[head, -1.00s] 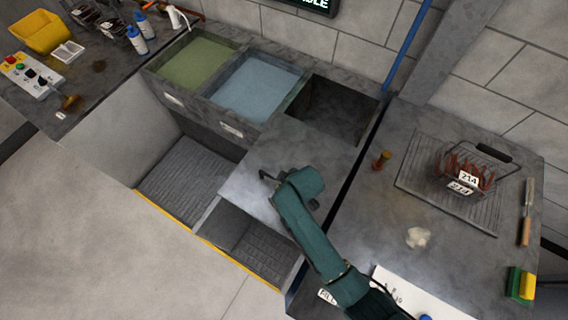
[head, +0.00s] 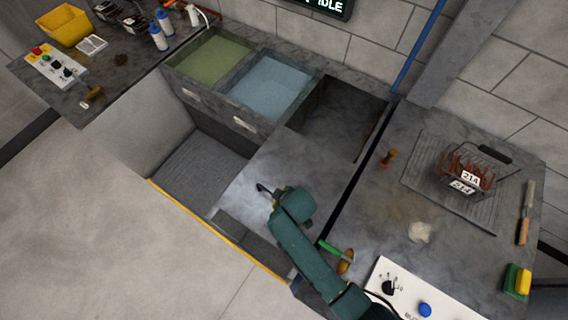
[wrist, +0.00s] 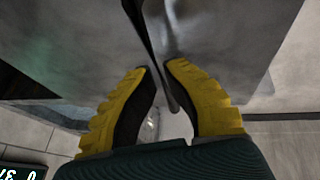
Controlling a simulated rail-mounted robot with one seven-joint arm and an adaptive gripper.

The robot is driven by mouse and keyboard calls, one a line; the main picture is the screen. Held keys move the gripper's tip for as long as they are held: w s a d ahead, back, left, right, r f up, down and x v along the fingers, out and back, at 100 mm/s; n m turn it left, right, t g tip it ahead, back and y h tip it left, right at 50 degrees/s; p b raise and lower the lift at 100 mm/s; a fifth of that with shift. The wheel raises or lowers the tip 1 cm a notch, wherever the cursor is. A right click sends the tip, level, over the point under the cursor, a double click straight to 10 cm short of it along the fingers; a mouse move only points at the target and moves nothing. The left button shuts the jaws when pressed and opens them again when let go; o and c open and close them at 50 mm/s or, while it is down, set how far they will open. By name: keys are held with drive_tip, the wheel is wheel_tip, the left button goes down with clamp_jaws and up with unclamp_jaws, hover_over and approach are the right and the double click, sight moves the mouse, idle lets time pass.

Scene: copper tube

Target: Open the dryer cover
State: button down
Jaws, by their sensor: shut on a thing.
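The dryer cover (head: 310,160) is a flat grey metal panel right of the two filled basins, in front of an open dark compartment (head: 345,112). My gripper (head: 266,191) is over its front left part. In the wrist view, the yellow-padded fingers of my gripper (wrist: 157,78) close around a thin dark handle (wrist: 161,62) on the cover (wrist: 225,40). My green gripper body and arm hide part of the cover.
Green (head: 213,62) and blue (head: 268,85) basins lie left of the compartment. Open floor lies front left.

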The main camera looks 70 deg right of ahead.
drive_tip(key=shift+s+d+f, duration=0.1)
drive_tip(key=shift+s+f, duration=0.05)
drive_tip(key=shift+f, duration=0.1)
drive_tip(key=c, duration=1.1)
unclamp_jaws()
drive_tip(key=shift+c, duration=0.2)
drive_tip(key=shift+o, duration=0.5)
drive_tip(key=shift+d+r, duration=0.1)
drive_tip(key=shift+r, duration=0.05)
drive_tip(key=shift+r, duration=0.15)
drive_tip(key=v, duration=1.1)
drive_tip(key=shift+a+r, duration=0.2)
drive_tip(key=shift+r, duration=0.1)
